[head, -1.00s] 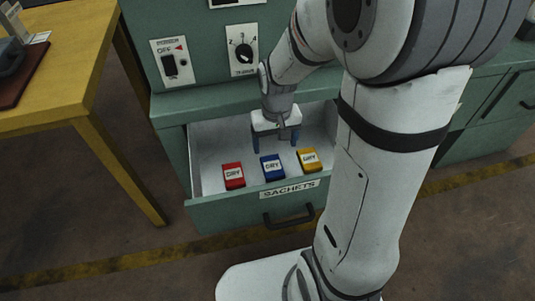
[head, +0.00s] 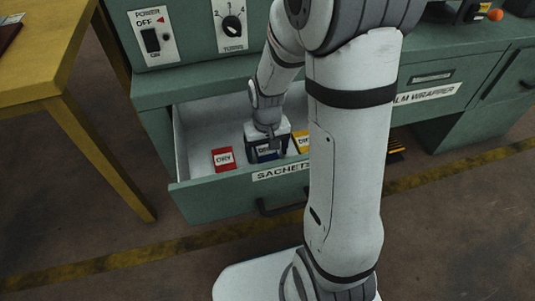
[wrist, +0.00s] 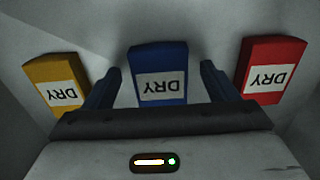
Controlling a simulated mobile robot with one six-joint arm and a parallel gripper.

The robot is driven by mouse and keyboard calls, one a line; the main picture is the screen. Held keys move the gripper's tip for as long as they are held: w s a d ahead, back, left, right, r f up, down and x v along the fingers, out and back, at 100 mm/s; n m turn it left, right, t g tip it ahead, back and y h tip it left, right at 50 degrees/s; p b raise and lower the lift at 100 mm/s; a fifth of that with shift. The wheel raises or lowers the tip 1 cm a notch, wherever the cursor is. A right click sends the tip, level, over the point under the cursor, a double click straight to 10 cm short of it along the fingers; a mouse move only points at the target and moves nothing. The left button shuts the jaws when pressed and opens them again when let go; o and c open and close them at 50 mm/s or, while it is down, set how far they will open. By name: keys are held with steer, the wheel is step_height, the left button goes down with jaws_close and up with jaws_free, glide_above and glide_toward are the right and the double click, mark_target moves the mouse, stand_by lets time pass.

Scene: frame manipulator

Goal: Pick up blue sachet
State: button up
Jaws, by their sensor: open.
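The blue sachet (wrist: 158,60) lies in the open drawer (head: 192,130), with a white DRY label. In the wrist view it sits between the two spread fingers of my gripper (wrist: 158,88), with a gap on each side. In the head view my gripper (head: 267,150) is down in the drawer over the blue sachet (head: 266,155) and partly hides it. The red sachet (head: 223,159) is left of it in the head view, and the yellow sachet (head: 301,140) is to the right, partly hidden by my arm. My gripper is open and holds nothing.
The drawer front carries a SACHETS label (head: 281,171) and a dark handle. The green cabinet (head: 190,83) with a power switch (head: 152,40) and a dial (head: 231,26) rises behind. A yellow table (head: 45,60) stands at the left.

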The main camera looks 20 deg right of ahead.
steer(key=shift+c, duration=0.2)
steer(key=shift+r, duration=0.1)
steer(key=c, duration=1)
